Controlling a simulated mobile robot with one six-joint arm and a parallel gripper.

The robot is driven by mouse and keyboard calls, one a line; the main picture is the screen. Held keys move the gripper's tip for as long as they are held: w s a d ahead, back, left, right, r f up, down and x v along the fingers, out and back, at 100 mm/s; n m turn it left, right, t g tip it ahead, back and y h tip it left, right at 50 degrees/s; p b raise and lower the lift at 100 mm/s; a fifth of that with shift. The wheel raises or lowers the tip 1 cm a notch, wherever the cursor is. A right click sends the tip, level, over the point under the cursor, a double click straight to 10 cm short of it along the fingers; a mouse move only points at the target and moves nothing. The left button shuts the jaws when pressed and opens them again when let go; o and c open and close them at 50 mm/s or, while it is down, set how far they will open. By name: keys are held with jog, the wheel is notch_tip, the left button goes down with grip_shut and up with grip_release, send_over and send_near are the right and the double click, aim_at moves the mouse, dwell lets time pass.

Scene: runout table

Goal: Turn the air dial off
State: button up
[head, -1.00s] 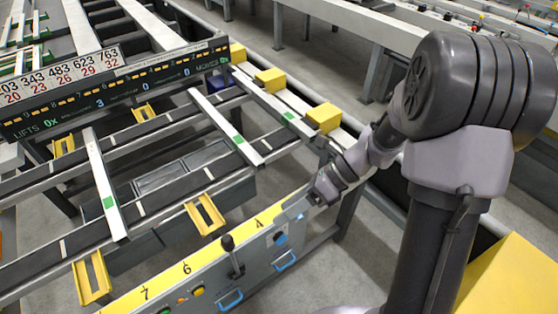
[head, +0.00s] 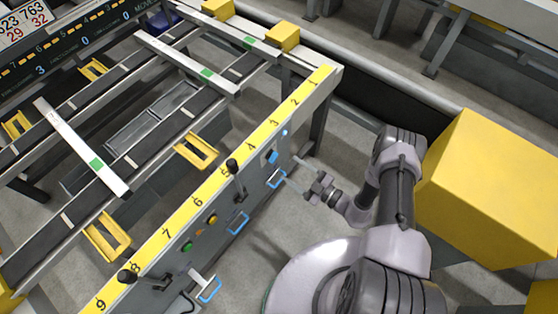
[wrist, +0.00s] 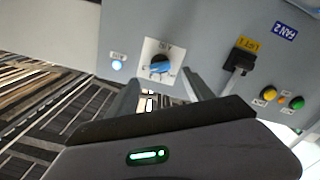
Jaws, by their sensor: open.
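The air dial (head: 271,156) is a small blue knob on a pale square plate on the grey front panel. In the wrist view the dial (wrist: 160,66) shows just beyond my fingertips; its knob lies roughly across the plate, and the plate's lettering is too small to read. A lit bluish lamp (wrist: 117,65) sits beside it, also visible in the head view (head: 285,132). My gripper (head: 296,170) is open and empty, facing the panel near the dial. In the wrist view my gripper (wrist: 162,84) has one finger on either side below the dial, apparently apart from it.
A black lever (wrist: 237,65) and yellow and green buttons (wrist: 268,94) are on the same panel. Blue handles (head: 238,222) stick out of the panel below. A yellow numbered strip (head: 210,188) runs along its top. A large yellow box (head: 490,190) stands right of my arm.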

aim_at(276, 159)
jog(key=b+x, duration=0.1)
jog(key=x, duration=0.6)
grip_shut()
jog(key=shift+s, duration=0.1)
